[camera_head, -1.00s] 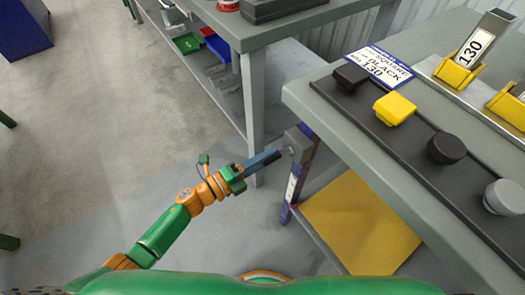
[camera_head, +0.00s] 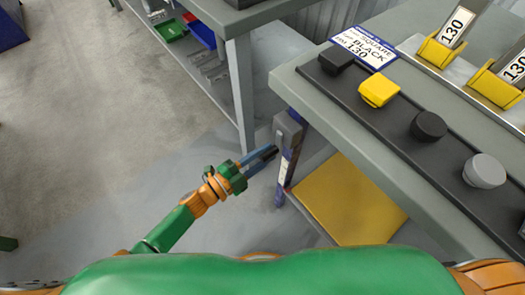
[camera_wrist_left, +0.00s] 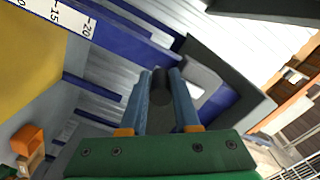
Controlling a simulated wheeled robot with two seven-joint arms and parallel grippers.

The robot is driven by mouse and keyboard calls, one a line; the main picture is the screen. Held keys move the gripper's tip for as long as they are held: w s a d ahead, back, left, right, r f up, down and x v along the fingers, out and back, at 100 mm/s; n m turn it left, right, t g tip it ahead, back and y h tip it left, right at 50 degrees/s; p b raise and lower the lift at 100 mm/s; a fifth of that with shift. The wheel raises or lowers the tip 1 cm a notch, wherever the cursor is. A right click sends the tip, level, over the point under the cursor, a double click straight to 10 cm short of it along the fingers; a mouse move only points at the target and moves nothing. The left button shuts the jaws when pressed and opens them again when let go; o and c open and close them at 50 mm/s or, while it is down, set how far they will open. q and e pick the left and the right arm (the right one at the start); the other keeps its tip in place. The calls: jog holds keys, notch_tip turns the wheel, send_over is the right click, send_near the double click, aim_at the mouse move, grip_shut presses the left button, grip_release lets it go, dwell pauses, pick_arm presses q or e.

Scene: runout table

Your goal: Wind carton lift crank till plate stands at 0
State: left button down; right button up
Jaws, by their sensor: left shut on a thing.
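The carton lift stands at the bench's near left corner: a yellow plate (camera_head: 350,200) low down, an upright post (camera_head: 288,165) and a grey crank housing (camera_head: 288,127). My left gripper (camera_head: 270,156) is beside the post, below the housing. In the left wrist view its blue fingers (camera_wrist_left: 162,92) are shut on the dark crank handle (camera_wrist_left: 162,84). A white scale (camera_wrist_left: 62,14) shows -15 and -20, with the yellow plate (camera_wrist_left: 28,55) beside it. I cannot read the plate's height against the scale. My right gripper is out of view.
The grey bench (camera_head: 345,108) carries a dark strip with black, yellow and grey knobs (camera_head: 378,90), a label card (camera_head: 364,46) and yellow holders with "130" tags (camera_head: 440,50).

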pick_arm(q)
jog(key=shift+s+d+r, duration=0.1)
jog(key=shift+d+r, duration=0.1)
jog(key=shift+r, duration=0.1)
jog(key=c, duration=1.1)
grip_release()
jog(key=o, duration=0.4)
jog(key=shift+s+d, duration=0.1)
jog(key=shift+s, duration=0.1)
jog(key=shift+o, duration=0.2)
jog(key=shift+a+f, duration=0.1)
jog(key=shift+a, duration=0.1)
jog(key=v, duration=0.6)
jog(key=shift+s+a, duration=0.25)
jog(key=shift+s, duration=0.05)
